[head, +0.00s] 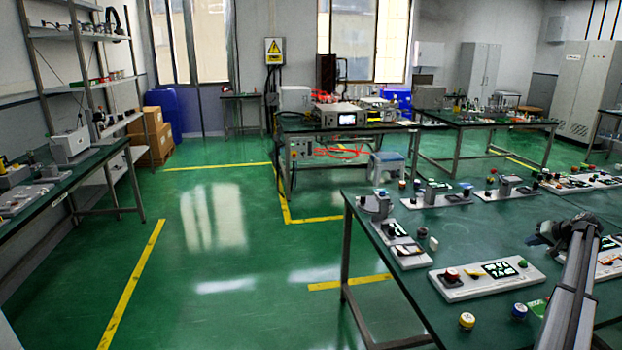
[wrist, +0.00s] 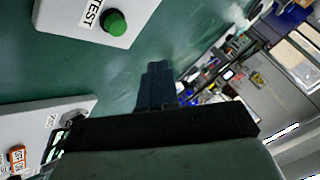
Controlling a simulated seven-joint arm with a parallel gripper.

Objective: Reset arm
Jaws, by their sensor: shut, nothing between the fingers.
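My gripper (head: 541,238) is over the green-topped table at the lower right of the head view, with my arm reaching in from the bottom edge. In the wrist view my gripper (wrist: 158,75) shows its dark fingers together, with nothing between them. A white panel with a green button (wrist: 114,22) and a "TEST" label is near the fingers at the upper left of the wrist view, apart from them. Another white panel (wrist: 45,115) is at the left. My arm hides part of the panels behind it in the head view.
The green table (head: 400,285) carries several control panels, including one with red and green buttons (head: 487,278). Loose yellow (head: 467,320) and blue (head: 519,311) knobs lie at its front. A bench with instruments (head: 347,118) stands behind. The floor (head: 215,240) at left centre is clear.

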